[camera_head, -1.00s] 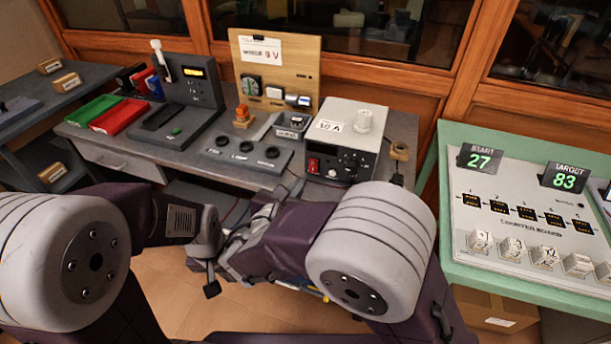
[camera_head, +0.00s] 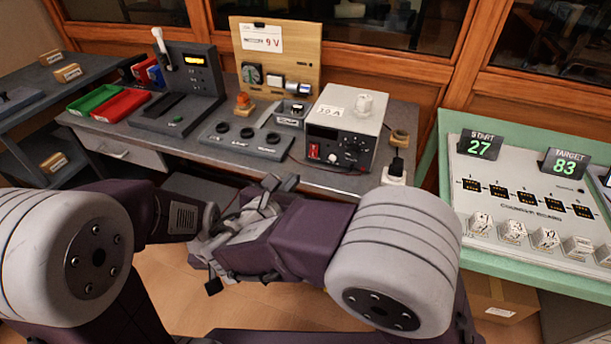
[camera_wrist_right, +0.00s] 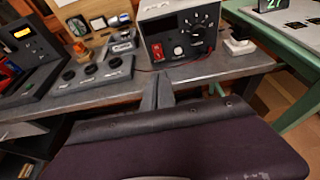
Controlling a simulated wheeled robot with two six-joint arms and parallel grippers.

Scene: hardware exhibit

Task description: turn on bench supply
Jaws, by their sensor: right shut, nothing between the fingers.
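The bench supply (camera_head: 375,117) is a pale box with a dark front, standing at the right end of the grey bench. Its red switch (camera_head: 313,151) is at the lower left of the front, with a dark knob to the right; the switch also shows in the right wrist view (camera_wrist_right: 158,52). My right gripper (camera_head: 282,183) is in front of the bench edge, below and left of the supply, apart from it. Its fingers (camera_wrist_right: 157,90) are together and empty, below the switch in the wrist view. My left gripper (camera_head: 212,275) hangs low at left; its fingers are unclear.
The grey bench (camera_head: 190,147) also bears a panel with several dark knobs (camera_head: 245,141), a wooden board (camera_head: 300,60) and red and green trays. A white plug block (camera_head: 395,172) is right of the supply. A green table (camera_head: 445,240) with a counter board stands at right.

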